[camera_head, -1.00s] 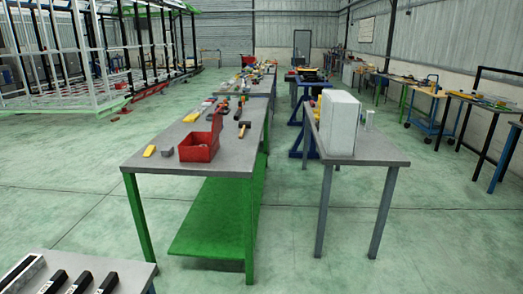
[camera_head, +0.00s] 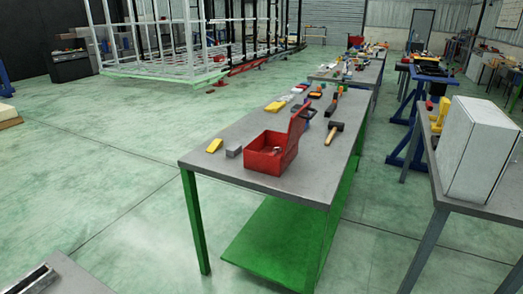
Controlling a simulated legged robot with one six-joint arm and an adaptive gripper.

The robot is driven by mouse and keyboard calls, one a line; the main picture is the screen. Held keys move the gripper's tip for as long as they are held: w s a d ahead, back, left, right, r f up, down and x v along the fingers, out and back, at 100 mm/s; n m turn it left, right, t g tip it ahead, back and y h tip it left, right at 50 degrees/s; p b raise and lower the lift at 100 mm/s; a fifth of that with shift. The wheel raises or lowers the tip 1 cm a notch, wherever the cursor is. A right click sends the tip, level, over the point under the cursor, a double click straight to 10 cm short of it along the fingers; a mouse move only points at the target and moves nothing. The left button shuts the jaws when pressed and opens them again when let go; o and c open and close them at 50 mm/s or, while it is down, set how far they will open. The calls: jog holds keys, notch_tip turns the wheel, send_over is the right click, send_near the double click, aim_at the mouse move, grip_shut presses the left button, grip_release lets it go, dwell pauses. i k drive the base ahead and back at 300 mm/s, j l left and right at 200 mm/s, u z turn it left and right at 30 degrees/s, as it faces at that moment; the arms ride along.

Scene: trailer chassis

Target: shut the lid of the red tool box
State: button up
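The red tool box (camera_head: 268,158) sits near the front edge of a grey-topped table (camera_head: 227,171) with green legs. Its lid (camera_head: 295,130) stands raised on the right side, so the box is open at the top. Something small and pale shows inside, too small to name. My gripper is not in view.
A yellow object (camera_head: 214,145) and a grey block (camera_head: 234,151) lie left of the box. A hammer (camera_head: 333,130) and other tools lie behind it. A second table with a large white block (camera_head: 474,150) stands at right. The floor left of the green-legged table is clear.

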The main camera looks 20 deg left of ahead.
aim_at(297, 122)
jog(key=i+j+u, duration=0.35)
jog(key=i, duration=0.15)
jog(key=i+j+u, duration=0.15)
jog(key=i+u, duration=0.2)
jog(key=i, duration=0.15)
jog(key=l, duration=0.3)
jog(key=k+l, duration=0.1)
jog(key=l, duration=0.15)
